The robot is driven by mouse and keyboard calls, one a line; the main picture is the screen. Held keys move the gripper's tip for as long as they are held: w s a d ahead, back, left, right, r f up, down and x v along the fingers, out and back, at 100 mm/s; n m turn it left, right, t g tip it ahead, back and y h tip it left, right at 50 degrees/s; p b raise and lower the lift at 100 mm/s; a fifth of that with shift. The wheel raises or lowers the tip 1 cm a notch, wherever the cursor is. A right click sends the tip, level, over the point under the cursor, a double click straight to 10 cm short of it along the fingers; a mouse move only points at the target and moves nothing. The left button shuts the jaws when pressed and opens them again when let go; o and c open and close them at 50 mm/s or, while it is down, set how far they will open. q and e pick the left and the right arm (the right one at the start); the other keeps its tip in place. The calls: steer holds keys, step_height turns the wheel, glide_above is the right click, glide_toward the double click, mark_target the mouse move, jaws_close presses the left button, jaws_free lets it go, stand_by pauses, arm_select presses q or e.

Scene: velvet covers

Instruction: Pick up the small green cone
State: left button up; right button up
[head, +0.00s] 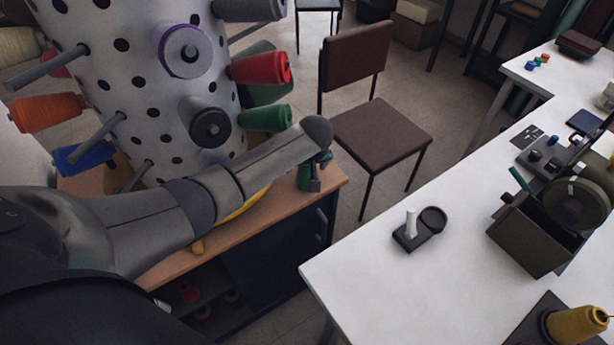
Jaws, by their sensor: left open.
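A green cone (267,118) sits on a peg at the right side of the white spotted drum (145,60). A small dark green shape (303,178), which looks like a small green cone, stands by the right edge of the wooden cabinet top (215,240). My left gripper (316,186) points down at this shape and is open. The fingers partly overlap it, and I cannot tell whether they touch it. My left arm crosses in front of the drum's lower part. My right gripper is not in view.
Red (262,68), orange (48,112) and blue (84,157) spools ring the drum, with bare pegs between. A brown chair (380,130) stands behind. The white table (375,290) at right holds a small black stand (418,232), a dark green box (530,240) and a yellow cone (577,325).

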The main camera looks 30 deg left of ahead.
arm_select(q)
steer(key=shift+w+f, duration=0.1)
steer(key=shift+f, duration=0.2)
steer(key=c, duration=1.4)
steer(key=shift+a+r, duration=0.1)
steer(key=shift+c, duration=0.2)
